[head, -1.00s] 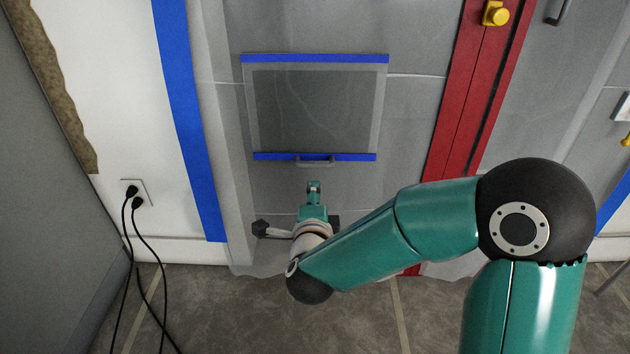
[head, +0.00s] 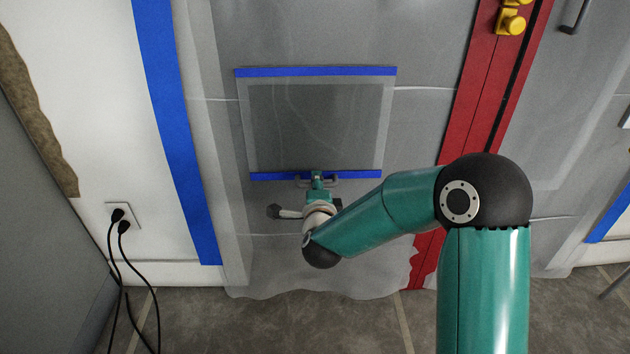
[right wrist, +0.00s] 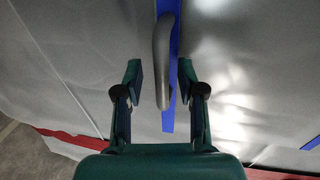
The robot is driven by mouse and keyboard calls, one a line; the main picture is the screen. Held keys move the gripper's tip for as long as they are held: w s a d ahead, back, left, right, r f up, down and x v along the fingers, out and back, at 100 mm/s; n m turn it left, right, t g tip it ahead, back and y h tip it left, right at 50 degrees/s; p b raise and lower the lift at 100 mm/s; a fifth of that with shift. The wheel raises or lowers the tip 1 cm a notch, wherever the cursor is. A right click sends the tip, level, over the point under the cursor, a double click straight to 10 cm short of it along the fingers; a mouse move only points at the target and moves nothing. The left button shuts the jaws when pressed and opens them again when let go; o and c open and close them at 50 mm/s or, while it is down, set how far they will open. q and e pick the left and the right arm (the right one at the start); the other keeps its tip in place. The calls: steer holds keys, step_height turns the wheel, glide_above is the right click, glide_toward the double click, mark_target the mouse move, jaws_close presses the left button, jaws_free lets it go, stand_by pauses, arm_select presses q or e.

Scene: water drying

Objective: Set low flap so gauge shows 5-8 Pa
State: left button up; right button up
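The low flap (head: 315,125) is a grey translucent panel in the plastic sheet, with blue strips along its top and bottom edges. It looks flat against the sheet. Its grey handle (head: 302,183) is at the middle of the bottom strip, partly hidden by my right gripper (head: 317,175). In the right wrist view the handle (right wrist: 162,65) lies between the spread fingers of my right gripper (right wrist: 160,75), with gaps on both sides. I cannot tell how deep it sits between them. My left gripper and the gauge are not in view.
A red zipper strip (head: 480,95) with yellow pulls (head: 511,21) runs right of the flap. A blue tape strip (head: 172,130) runs down the left. A wall outlet (head: 121,216) with black cords is at lower left. The floor (head: 250,325) below is bare.

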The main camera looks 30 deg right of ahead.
steer(key=shift+w+d, duration=0.15)
steer(key=shift+w, duration=0.15)
steer(key=shift+s+d, duration=0.1)
steer(key=c, duration=0.7)
jaws_close()
